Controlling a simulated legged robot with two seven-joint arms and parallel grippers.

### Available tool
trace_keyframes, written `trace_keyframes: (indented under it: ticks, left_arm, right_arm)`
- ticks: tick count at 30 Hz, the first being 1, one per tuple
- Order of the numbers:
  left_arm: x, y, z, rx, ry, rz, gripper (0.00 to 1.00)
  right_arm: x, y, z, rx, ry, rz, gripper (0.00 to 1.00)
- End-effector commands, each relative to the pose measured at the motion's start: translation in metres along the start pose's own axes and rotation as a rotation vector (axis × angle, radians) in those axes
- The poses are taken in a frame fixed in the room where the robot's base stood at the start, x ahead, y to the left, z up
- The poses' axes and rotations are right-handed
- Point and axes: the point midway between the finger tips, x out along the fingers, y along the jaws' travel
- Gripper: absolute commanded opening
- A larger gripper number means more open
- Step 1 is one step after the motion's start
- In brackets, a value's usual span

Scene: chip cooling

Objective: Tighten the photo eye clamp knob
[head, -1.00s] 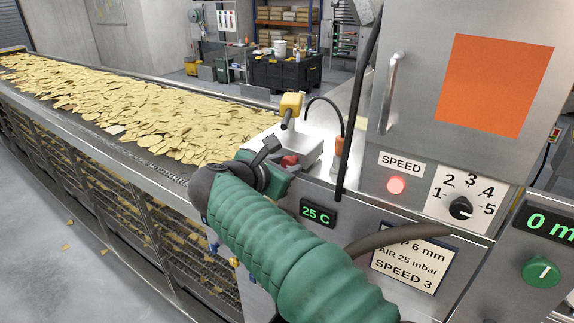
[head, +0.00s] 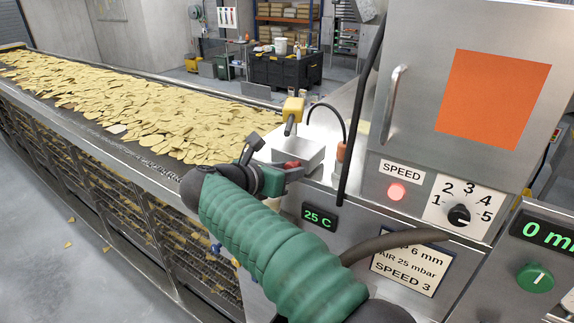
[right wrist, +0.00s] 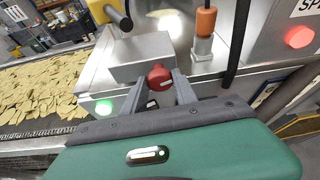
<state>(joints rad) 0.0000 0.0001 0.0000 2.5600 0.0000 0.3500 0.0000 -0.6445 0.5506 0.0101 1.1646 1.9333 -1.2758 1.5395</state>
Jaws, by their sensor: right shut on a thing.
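The red clamp knob (right wrist: 160,77) sits at the front of a grey metal block (right wrist: 143,55) in the right wrist view. In the head view, the knob (head: 291,165) is partly hidden by my gripper. My right gripper (right wrist: 164,88) is shut on the knob, with one finger on each side of it. The yellow photo eye (head: 292,107) stands above the block, tilted. My left gripper is not in view.
A conveyor (head: 158,172) full of chips runs along the left. A black cable (head: 365,110) hangs right of the block, beside an orange-capped fitting (right wrist: 205,22). A steel cabinet with a speed dial (head: 459,216) and a lit red lamp (head: 397,192) stands at the right.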

Motion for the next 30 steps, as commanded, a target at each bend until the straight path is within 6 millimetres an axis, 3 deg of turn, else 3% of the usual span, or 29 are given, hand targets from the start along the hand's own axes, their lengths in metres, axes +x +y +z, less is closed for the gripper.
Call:
trace_keyframes:
  ticks: [15, 30]
  left_arm:
    - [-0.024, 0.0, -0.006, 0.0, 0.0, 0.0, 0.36]
    - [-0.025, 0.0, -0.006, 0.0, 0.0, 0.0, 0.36]
  right_arm:
    - [0.0, 0.003, 0.002, -0.268, -0.004, -0.109, 0.0]
    - [0.0, 0.003, 0.001, -0.299, -0.004, -0.121, 0.0]
